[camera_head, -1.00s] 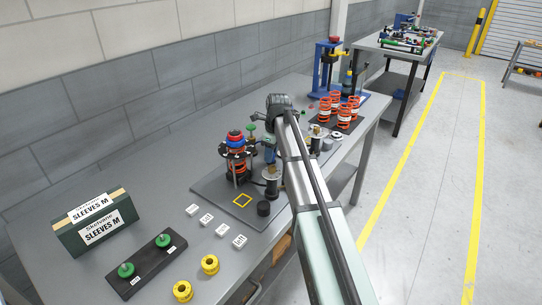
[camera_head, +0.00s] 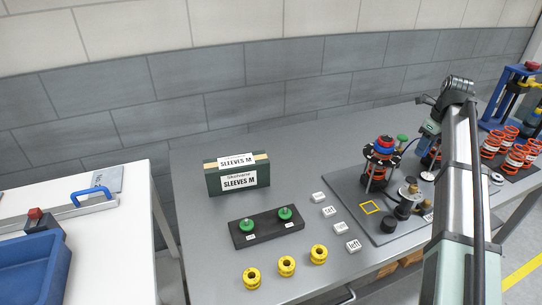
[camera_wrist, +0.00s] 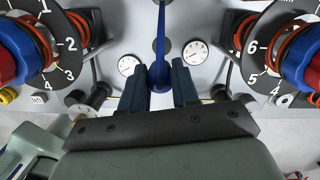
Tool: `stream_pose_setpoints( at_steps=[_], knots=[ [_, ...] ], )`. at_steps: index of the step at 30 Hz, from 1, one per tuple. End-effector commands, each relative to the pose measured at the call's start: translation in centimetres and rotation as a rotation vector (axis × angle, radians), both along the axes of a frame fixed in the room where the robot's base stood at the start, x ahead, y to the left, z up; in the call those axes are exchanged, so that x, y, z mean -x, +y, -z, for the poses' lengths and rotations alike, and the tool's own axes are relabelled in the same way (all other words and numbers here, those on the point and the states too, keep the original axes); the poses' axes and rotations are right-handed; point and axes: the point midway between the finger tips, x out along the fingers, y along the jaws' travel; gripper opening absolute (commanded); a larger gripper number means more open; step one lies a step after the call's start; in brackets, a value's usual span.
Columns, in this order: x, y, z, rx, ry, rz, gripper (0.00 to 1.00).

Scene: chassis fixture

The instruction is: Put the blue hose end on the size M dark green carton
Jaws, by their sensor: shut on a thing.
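The dark green carton (camera_head: 213,183) stands upright on the bench at the centre left of the head view, with white "SLEEVES M" labels on its front and top. My gripper (camera_wrist: 160,88) is shut on the blue hose end (camera_wrist: 161,76), which sits between the two dark fingers in the wrist view. A thin blue length rises from it to the picture's top edge. In the head view my gripper (camera_head: 430,135) is at the right, above the fixture plate and well to the right of the carton. The hose end cannot be made out there.
A black rack (camera_head: 266,228) with two green knobs lies in front of the carton, with three yellow spools (camera_head: 287,265) nearer. White labelled blocks (camera_head: 329,211) lie to the right. The fixture plate (camera_head: 345,195) carries tall spring assemblies. Bench around the carton's right side is clear.

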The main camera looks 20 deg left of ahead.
Motion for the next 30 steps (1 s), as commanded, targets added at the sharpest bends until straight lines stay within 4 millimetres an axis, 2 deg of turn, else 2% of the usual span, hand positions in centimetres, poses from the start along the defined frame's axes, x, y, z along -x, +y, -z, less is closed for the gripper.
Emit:
stream_pose_setpoints(
  at_steps=[5, 10, 18, 26, 30],
  knots=[
    [-0.3, 0.0, -3.6, 0.0, -0.004, 0.0, 0.0],
    [-0.3, 0.0, -8.3, -0.001, -0.004, -0.001, 0.0],
    [-0.2, 0.0, -13.7, 0.0, -0.003, -0.001, 0.0],
    [0.4, 5.7, -13.3, 0.0, 0.0, -0.075, 0.0],
    [1.0, 9.8, -13.3, -0.001, -0.001, -0.129, 0.0]
  ],
)
